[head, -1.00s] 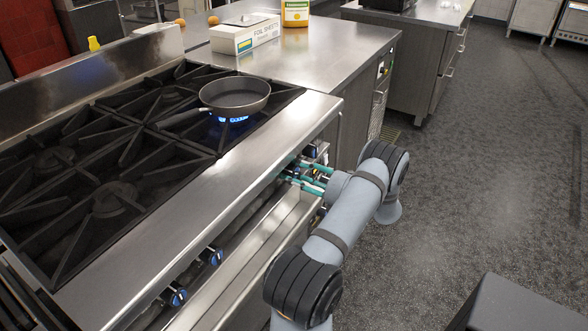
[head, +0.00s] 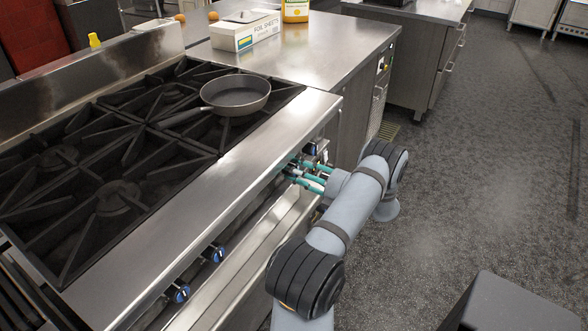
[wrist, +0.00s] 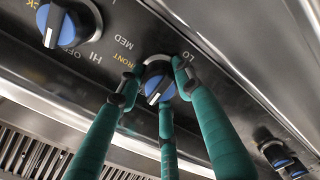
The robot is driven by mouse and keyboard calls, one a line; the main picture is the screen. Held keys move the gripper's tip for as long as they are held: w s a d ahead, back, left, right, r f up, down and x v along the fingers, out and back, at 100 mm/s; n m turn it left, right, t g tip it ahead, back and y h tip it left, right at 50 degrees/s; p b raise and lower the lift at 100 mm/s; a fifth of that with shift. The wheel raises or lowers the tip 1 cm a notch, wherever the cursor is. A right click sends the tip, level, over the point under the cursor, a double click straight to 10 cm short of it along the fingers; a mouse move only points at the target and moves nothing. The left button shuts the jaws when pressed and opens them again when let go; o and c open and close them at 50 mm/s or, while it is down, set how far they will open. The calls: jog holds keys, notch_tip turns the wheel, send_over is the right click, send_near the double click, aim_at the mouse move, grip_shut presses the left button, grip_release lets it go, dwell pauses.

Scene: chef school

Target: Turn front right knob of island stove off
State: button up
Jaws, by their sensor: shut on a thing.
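The island stove (head: 190,215) has black grates on top and blue-faced knobs along its front panel. In the wrist view my gripper (wrist: 158,85) has green fingers closed around a blue knob (wrist: 158,87). The printed word FRONT is partly visible beside this knob, with LO, MED and HI around it. In the head view my gripper (head: 305,175) is at the right end of the front panel, and the held knob is mostly hidden. A pan (head: 236,95) sits on the burner nearest that end, and no flame shows under it.
Another knob (wrist: 67,27) is at the upper left of the wrist view. More knobs (head: 213,253) are further along the panel. A metal ledge (head: 240,262) juts out below the panel. A foil box (head: 245,32) and a yellow bottle (head: 296,10) stand on the counter behind.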

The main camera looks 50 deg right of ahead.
jog(key=shift+d+m, duration=0.1)
jog(key=shift+m, duration=0.3)
jog(key=o, duration=1.2)
jog(key=shift+c, duration=0.2)
jog(key=s+d, duration=0.1)
jog(key=s, duration=1.1)
